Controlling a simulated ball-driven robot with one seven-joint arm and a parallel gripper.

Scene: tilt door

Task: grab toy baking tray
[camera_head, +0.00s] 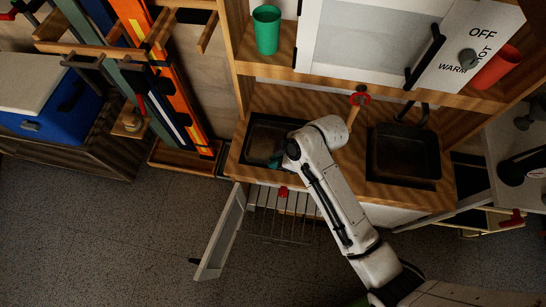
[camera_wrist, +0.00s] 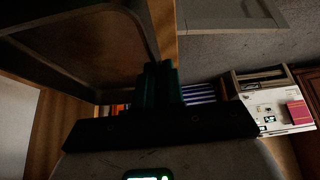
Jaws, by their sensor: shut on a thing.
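A dark rectangular tray (camera_head: 262,128), which I take to be the toy baking tray, lies at the left of the wooden toy-kitchen counter. Its dark inside and rim fill the upper left of the wrist view (camera_wrist: 70,35). My gripper (camera_head: 276,160) is at the tray's near right side, with my wrist covering part of it. In the wrist view the dark green fingers (camera_wrist: 160,75) are together at the tray's edge, shut on its rim. The exact contact is dim and partly hidden.
A second dark basin (camera_head: 403,152) is set in the counter at right. A white door (camera_head: 222,232) stands open below, beside a wire rack (camera_head: 283,222). A green cup (camera_head: 266,30) and red cup (camera_head: 496,67) stand on the shelf above. Floor in front is clear.

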